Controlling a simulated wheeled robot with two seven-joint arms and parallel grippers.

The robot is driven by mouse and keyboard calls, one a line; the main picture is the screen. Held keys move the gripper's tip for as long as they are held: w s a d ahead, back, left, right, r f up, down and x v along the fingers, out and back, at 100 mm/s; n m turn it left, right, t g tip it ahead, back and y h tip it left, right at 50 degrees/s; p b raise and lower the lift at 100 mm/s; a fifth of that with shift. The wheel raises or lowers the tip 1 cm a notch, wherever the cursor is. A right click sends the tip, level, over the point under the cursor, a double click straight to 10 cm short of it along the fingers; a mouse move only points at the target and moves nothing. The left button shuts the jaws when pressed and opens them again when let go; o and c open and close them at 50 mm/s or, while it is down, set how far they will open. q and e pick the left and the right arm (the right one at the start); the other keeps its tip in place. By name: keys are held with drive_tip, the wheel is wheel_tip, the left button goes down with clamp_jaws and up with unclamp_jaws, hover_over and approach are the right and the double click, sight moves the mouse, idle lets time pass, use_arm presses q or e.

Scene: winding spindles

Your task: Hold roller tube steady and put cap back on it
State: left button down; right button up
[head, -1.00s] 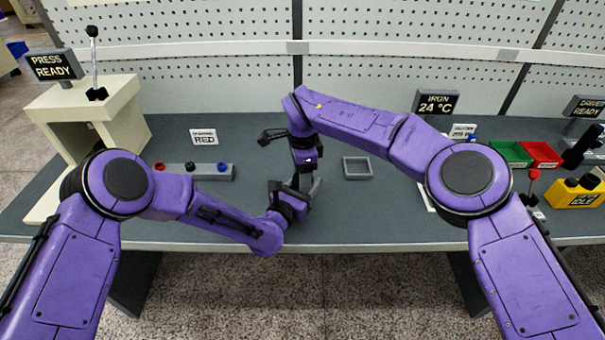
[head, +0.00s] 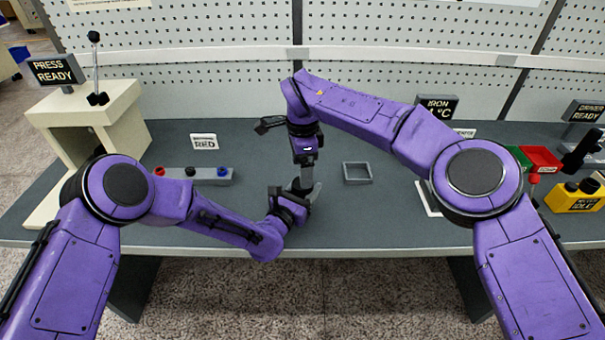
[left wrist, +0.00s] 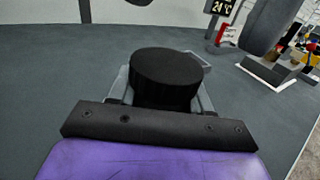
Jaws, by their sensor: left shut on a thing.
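My left gripper (head: 309,193) is shut on a dark round piece (left wrist: 166,78), which stands upright between its jaws in the left wrist view. I take this piece to be the roller tube; I cannot tell whether its flat black top is a cap. In the head view the piece is mostly hidden by my grippers. My right gripper (head: 303,174) points straight down just above my left gripper, at the same spot over the bench. Its fingers are too small and covered to tell whether they are open or hold the cap.
An empty grey square tray (head: 357,173) lies right of the grippers. A grey rack (head: 205,176) with red, black and blue tops stands left, before a RED sign (head: 204,142). A cream press (head: 92,125) is far left; a red bin (head: 541,158) and yellow box (head: 575,198) are at right.

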sight(302, 197)
drive_tip(key=shift+c, duration=1.2)
wheel_tip(302, 197, up, 4)
drive_tip(key=shift+f+n, duration=0.25)
drive_tip(key=shift+n, duration=0.75)
drive_tip(key=shift+f, duration=4.05)
drive_tip(key=c, duration=0.9)
drive_tip(key=o, duration=1.1)
drive_tip(key=shift+w, duration=0.1)
